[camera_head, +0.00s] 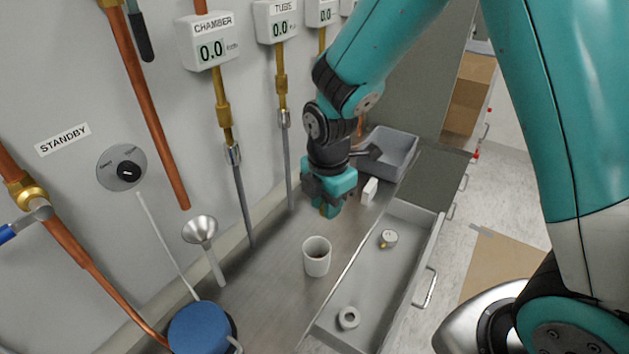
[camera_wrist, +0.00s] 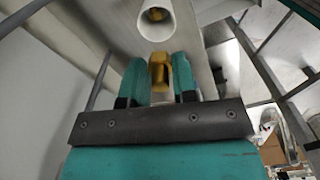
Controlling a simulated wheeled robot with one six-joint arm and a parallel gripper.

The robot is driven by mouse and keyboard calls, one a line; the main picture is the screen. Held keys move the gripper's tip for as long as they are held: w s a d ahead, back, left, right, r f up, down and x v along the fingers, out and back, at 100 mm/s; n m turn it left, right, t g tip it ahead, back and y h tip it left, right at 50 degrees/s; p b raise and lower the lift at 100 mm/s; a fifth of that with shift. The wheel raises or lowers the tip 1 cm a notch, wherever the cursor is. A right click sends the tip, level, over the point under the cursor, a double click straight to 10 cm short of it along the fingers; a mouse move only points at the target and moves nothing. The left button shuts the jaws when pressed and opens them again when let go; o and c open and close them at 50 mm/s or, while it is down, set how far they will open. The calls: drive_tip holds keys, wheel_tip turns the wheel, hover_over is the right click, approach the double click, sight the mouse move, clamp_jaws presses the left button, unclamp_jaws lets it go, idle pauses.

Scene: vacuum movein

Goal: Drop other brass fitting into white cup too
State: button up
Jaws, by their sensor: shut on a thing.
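My gripper (camera_head: 328,208) is shut on a brass fitting (camera_wrist: 158,72), held between the two teal fingertips in the wrist view. In the head view the fitting is mostly hidden by the fingers. The white cup (camera_head: 316,258) stands upright on the metal bench, nearer the camera than my gripper. The cup also shows in the wrist view (camera_wrist: 146,30), just beyond the fingertips, with a brass-coloured piece (camera_wrist: 157,14) inside it. The held fitting is outside the cup.
An open drawer (camera_head: 428,222) beside the bench holds a small gauge (camera_head: 388,238) and a white ring (camera_head: 348,317). A grey bin (camera_head: 398,160) and a small white block (camera_head: 369,190) are behind my gripper. A blue container (camera_head: 200,328) and funnel (camera_head: 200,230) are at left.

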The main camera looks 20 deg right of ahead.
drive_tip(key=shift+w+f, duration=0.15)
drive_tip(key=shift+f, duration=0.05)
wheel_tip(320, 180, down, 6)
drive_tip(key=b, duration=0.5)
drive_tip(key=shift+r, duration=0.2)
drive_tip(key=o, duration=1)
wheel_tip(320, 180, up, 18)
drive_tip(key=b, duration=0.1)
drive_tip(key=shift+f, duration=0.25)
